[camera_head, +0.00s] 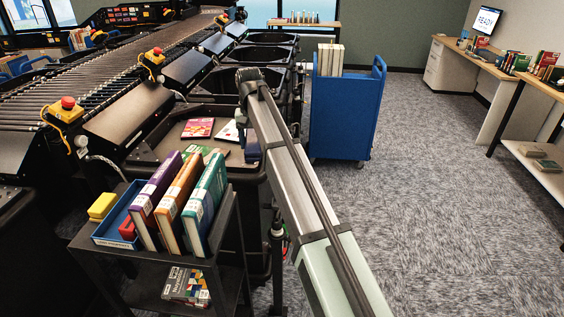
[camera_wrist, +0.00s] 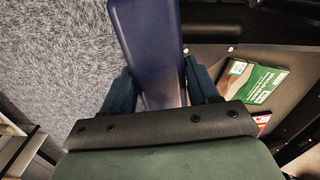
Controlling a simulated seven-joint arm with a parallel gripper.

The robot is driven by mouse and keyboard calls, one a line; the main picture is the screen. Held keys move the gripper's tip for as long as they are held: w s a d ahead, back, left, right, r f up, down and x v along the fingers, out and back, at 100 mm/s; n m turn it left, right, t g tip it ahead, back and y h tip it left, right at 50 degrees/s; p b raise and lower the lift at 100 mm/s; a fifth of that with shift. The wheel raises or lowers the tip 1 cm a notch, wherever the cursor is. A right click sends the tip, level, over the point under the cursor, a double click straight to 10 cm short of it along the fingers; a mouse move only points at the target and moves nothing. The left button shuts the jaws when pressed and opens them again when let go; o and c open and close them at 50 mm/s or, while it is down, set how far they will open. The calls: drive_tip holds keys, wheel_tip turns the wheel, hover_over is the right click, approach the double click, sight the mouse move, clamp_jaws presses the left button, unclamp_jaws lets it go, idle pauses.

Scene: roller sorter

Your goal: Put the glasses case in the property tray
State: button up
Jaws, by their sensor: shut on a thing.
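My gripper (camera_wrist: 160,88) is shut on a long dark blue case, which I take to be the glasses case (camera_wrist: 147,42); one finger is on each side of it. The case points away from the gripper, near the edge of a black bin with carpet on the other side. In the head view a bit of dark blue (camera_head: 252,150) shows beside my arm; the gripper itself is mostly hidden there. The blue property tray (camera_head: 113,228) sits on a black cart at the lower left, with a red item (camera_head: 127,229) in it.
Upright purple, orange and teal books (camera_head: 172,205) stand right beside the tray. A yellow item (camera_head: 102,206) is at the tray's left. The black bin (camera_head: 150,150) behind the cart holds flat books. A blue book cart (camera_head: 343,110) stands beyond my arm; carpet lies open right.

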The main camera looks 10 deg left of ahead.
drive_tip(key=s+a+r, duration=0.2)
drive_tip(key=a+r, duration=0.4)
drive_tip(key=a, duration=0.4)
drive_tip(key=s+a+r, duration=0.2)
drive_tip(key=a+r, duration=0.3)
drive_tip(key=a, duration=0.6)
drive_tip(key=s+a+f+m, duration=0.1)
drive_tip(key=s+a+f, duration=0.3)
drive_tip(key=s+a, duration=0.45)
drive_tip(key=s+a+f+m, duration=0.1)
drive_tip(key=s+a+f, duration=0.35)
drive_tip(key=s, duration=0.75)
drive_tip(key=shift+a+f, duration=0.1)
drive_tip(key=shift+f, duration=3.3)
drive_tip(key=o, duration=1.2)
